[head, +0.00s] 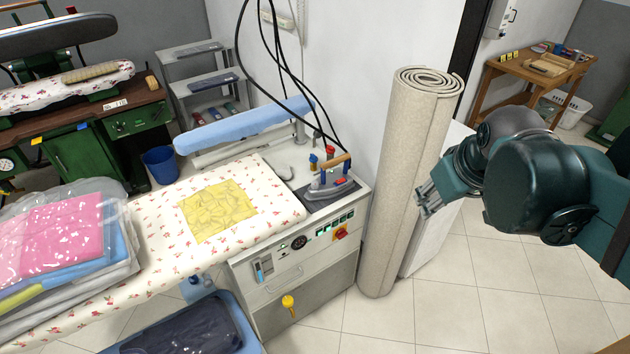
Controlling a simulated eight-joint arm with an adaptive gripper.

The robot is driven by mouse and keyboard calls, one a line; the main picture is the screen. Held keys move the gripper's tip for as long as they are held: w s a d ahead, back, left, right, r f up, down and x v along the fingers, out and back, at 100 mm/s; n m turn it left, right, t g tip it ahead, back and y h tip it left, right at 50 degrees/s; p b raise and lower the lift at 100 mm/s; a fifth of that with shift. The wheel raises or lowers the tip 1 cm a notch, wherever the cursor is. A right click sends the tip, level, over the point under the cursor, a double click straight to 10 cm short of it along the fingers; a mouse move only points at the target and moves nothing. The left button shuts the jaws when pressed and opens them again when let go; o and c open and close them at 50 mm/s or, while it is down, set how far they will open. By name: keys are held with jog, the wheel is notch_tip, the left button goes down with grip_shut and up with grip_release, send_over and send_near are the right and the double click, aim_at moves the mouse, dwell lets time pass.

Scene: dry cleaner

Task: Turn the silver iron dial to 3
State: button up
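The silver iron (331,187) rests on a dark pad (322,202) at the right end of the ironing station. My gripper (424,200) is to the right of the iron, in front of the rolled carpet in the picture, apart from the iron. It appears empty; its finger opening is too small to judge.
An upright rolled carpet (405,170) stands between the iron and my arm in the picture. The station's front panel has a black round dial (299,242) and an orange-red switch (340,233). Black cables (285,70) hang above the iron. A yellow cloth (217,210) lies on the floral board.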

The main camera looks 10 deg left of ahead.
jog(key=w+a+n+g+p, duration=0.15)
jog(key=w+a+n, duration=0.45)
jog(key=w, duration=0.6)
jog(key=n+g+p, duration=0.3)
jog(key=n+g, duration=0.1)
jog(key=n, duration=1)
send_over(315, 183)
jog(key=shift+h, duration=0.3)
jog(key=shift+w+f, duration=0.1)
jog(key=shift+f, duration=11.05)
jog(key=shift+f, duration=0.1)
jog(key=shift+f+b, duration=0.3)
jog(key=shift+f, duration=3.45)
jog(key=shift+c, duration=0.2)
jog(key=c, duration=0.8)
